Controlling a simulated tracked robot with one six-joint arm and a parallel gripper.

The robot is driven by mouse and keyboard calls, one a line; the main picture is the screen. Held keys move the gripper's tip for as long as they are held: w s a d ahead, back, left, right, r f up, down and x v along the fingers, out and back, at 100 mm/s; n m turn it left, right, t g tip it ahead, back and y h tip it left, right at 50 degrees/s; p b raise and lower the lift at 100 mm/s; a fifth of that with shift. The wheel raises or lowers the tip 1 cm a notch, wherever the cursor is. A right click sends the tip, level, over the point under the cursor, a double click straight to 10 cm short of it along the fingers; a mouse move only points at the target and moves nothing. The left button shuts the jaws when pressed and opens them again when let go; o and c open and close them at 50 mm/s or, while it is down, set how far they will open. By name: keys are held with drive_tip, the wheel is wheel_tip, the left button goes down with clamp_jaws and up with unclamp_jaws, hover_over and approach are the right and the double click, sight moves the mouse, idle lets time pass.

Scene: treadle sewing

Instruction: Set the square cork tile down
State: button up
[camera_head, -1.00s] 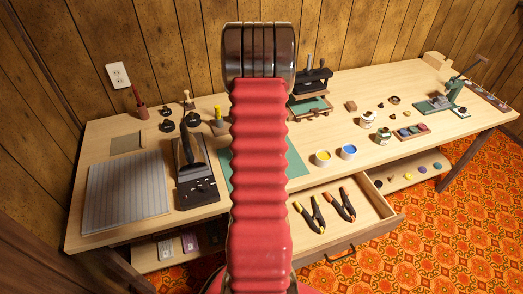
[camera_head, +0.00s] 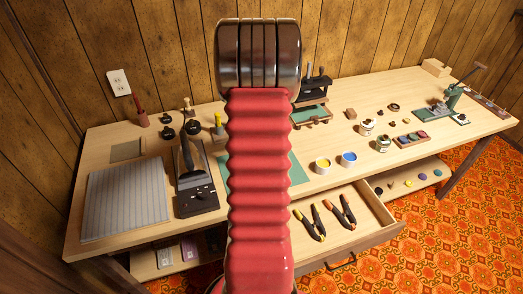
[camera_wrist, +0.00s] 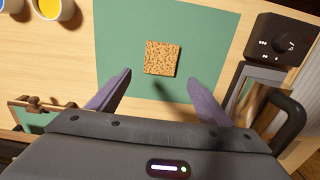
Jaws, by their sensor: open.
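The square cork tile (camera_wrist: 162,57) lies flat on the green mat (camera_wrist: 118,40) in the wrist view, speckled brown. My gripper (camera_wrist: 162,92) is open, its two purple-grey fingers spread wide. The tile is beyond the fingertips, centred between them, and neither finger touches it. A dark shadow falls on the mat just below the tile. In the head view my red arm hides the tile, my gripper and most of the mat, whose right part (camera_head: 300,170) shows beside the arm.
A black device with a lever (camera_head: 195,188) stands left of the mat. Yellow (camera_head: 322,165) and blue (camera_head: 349,159) paint cups stand to its right. An open drawer (camera_head: 375,222) with two clamps juts out in front. A black press (camera_head: 312,92) stands behind.

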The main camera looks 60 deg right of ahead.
wheel_tip(320, 180, up, 3)
drive_tip(key=shift+r, duration=0.15)
idle(0.8)
